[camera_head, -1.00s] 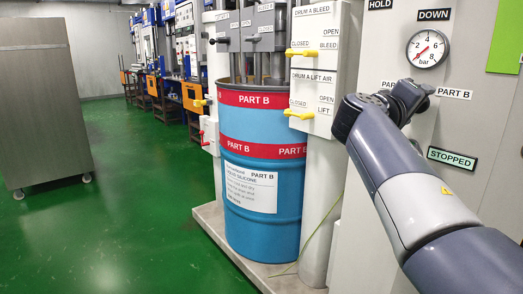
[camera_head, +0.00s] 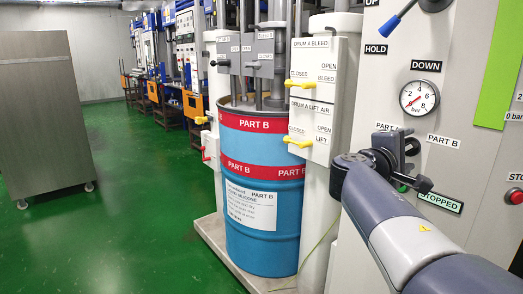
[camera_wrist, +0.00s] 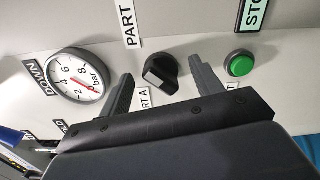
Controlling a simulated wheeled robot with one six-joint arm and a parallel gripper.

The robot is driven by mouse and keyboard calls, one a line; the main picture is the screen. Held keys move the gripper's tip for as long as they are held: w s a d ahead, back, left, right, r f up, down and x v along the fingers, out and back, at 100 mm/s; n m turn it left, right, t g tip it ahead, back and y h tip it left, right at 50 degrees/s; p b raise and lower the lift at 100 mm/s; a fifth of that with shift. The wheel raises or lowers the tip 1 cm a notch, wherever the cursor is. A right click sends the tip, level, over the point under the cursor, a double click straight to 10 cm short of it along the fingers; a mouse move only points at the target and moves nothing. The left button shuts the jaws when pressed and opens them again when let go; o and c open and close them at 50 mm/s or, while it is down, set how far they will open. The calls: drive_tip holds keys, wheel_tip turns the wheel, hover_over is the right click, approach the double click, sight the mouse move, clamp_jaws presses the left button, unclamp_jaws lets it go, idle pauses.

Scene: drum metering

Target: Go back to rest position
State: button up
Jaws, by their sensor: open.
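My gripper (camera_head: 416,164) is at the right in the head view, in front of the grey control panel (camera_head: 465,75). In the wrist view my gripper (camera_wrist: 162,72) has its two dark fingers spread wide apart. A black selector knob (camera_wrist: 160,73) on the panel shows between the fingers in that view. I cannot tell the distance from the fingers to the knob. No object is seen held in the jaws.
A pressure gauge (camera_head: 420,97) and a STOPPED sign (camera_head: 440,202) are on the panel. A green button (camera_wrist: 240,64) sits beside the right finger. A blue drum (camera_head: 262,220) stands to the left. Green floor (camera_head: 130,230) is clear before a steel cabinet (camera_head: 45,110).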

drive_tip(key=shift+r+n+p, duration=0.2)
drive_tip(key=shift+n+p, duration=1.05)
drive_tip(key=shift+p, duration=0.65)
drive_tip(key=shift+r+n+p, duration=0.15)
drive_tip(key=shift+n+p, duration=1.1)
drive_tip(key=shift+p, duration=0.6)
drive_tip(key=shift+f+n+p, duration=0.1)
drive_tip(key=shift+n+p, duration=0.5)
drive_tip(key=shift+p, duration=0.25)
drive_tip(key=shift+w+f, duration=0.1)
drive_tip(key=shift+f, duration=0.05)
drive_tip(key=shift+p, duration=0.3)
